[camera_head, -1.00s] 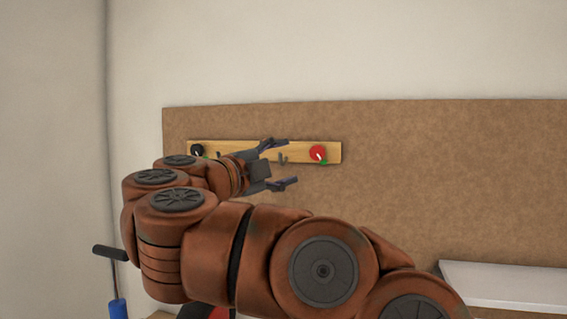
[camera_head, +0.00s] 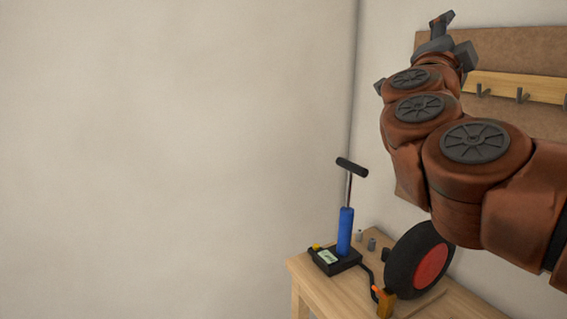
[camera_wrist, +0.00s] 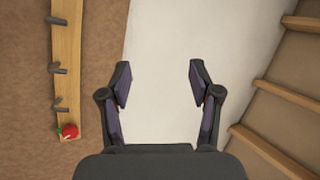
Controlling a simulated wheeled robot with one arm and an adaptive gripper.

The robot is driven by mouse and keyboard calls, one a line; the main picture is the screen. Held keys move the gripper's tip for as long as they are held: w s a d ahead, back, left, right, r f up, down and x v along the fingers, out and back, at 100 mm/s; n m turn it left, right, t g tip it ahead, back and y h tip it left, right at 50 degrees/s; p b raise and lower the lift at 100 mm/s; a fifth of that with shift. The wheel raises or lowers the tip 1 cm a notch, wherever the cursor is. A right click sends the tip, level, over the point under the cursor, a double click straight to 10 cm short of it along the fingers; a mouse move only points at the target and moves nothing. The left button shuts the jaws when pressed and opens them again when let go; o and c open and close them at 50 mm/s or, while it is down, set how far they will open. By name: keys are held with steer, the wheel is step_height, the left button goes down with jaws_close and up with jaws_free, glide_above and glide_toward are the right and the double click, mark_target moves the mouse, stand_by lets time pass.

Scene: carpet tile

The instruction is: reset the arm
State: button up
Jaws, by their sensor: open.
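My gripper (camera_wrist: 160,85) is open in the wrist view, with nothing between its fingers. A pale wall shows behind the gap. In the head view my gripper (camera_head: 440,35) is at the top right, at the end of my raised, rust-brown arm, in front of the brown board's upper left. Part of the gripper is hidden behind my own wrist links.
A wooden hook rail (camera_head: 510,86) is on the brown board (camera_head: 500,48); a red item (camera_wrist: 69,131) is at its end in the wrist view. Wooden shelves (camera_wrist: 275,105) stand right. A blue pump (camera_head: 345,230) and a red-centred wheel (camera_head: 425,262) are on a wooden table (camera_head: 345,295).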

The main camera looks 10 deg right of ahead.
steer(key=w+a+f+n+t+y, duration=0.2)
steer(key=w+a+n+t+y, duration=0.35)
steer(key=a+n+y, duration=0.45)
steer(key=a+f+n+g+y+p, duration=0.2)
steer(key=a+f+n+g+y, duration=0.2)
steer(key=a+f+n+y, duration=0.75)
steer(key=s+a+f+g+p, duration=0.1)
steer(key=s+a+f+g, duration=0.15)
steer(key=f, duration=0.45)
steer(key=s+a+f+n+g, duration=0.1)
steer(key=s+f+g, duration=0.2)
steer(key=f, duration=0.4)
steer(key=s+a+f+g+p, duration=0.1)
steer(key=s+a+f+g, duration=0.15)
steer(key=f, duration=0.55)
steer(key=s+d+f+g+h, duration=0.1)
steer(key=s+d+f+g, duration=0.2)
steer(key=s+f, duration=0.2)
steer(key=s+d+f+g+h, duration=0.2)
steer(key=s+d+f+g, duration=0.1)
steer(key=s, duration=0.7)
step_height(320, 180, down, 2)
steer(key=shift+f+g+p, duration=0.15)
steer(key=shift+g+p, duration=0.25)
steer(key=shift+g, duration=0.05)
steer(key=s+d+f+g+h, duration=0.1)
steer(key=s+d+g, duration=0.3)
steer(key=s, duration=0.6)
steer(key=shift+s+f, duration=0.2)
steer(key=shift+f, duration=0.45)
